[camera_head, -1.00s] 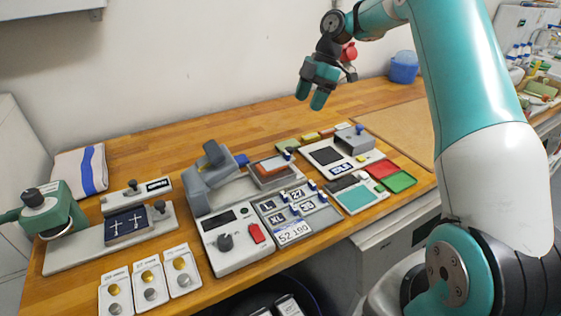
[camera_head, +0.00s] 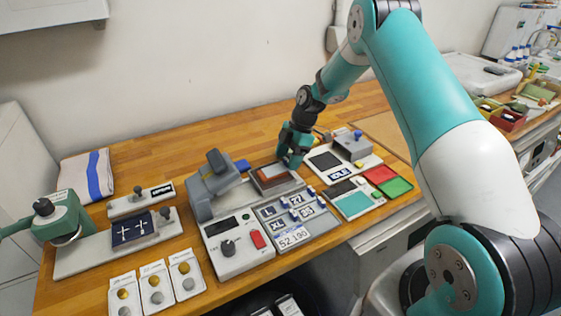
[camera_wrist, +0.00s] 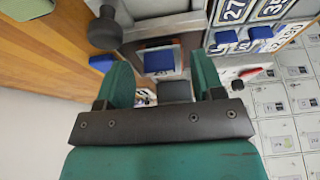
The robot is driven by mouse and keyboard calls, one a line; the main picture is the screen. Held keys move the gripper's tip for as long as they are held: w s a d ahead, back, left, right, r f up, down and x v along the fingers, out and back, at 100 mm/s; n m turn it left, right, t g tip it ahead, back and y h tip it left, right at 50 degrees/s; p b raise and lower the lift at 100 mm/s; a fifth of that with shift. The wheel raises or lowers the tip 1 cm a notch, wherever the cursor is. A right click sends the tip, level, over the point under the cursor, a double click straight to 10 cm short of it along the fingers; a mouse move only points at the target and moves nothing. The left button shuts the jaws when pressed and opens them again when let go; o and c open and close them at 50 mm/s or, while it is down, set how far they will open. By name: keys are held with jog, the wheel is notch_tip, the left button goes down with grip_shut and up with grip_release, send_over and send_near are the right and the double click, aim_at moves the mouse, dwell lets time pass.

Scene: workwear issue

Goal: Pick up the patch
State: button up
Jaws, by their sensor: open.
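My gripper (camera_head: 291,160) is low over the right end of the tray. In the wrist view my gripper (camera_wrist: 161,72) is open, with one green finger on each side of the blue tab. Nothing is held. Whether the fingers touch the tab is unclear.
The press arm (camera_head: 212,180) stands left of the tray. Number and letter tiles with blue tabs (camera_head: 296,208) lie in front. A panel with red and green pads (camera_head: 381,175) and a grey block (camera_head: 352,147) are on the right.

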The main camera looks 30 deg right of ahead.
aim_at(287, 159)
jog(key=shift+a+f, duration=0.1)
jog(key=shift+f, duration=0.25)
jog(key=c, duration=0.8)
jog(key=shift+s+r+b, duration=0.1)
jog(key=shift+r+b, duration=1.25)
jog(key=shift+r, duration=8.7)
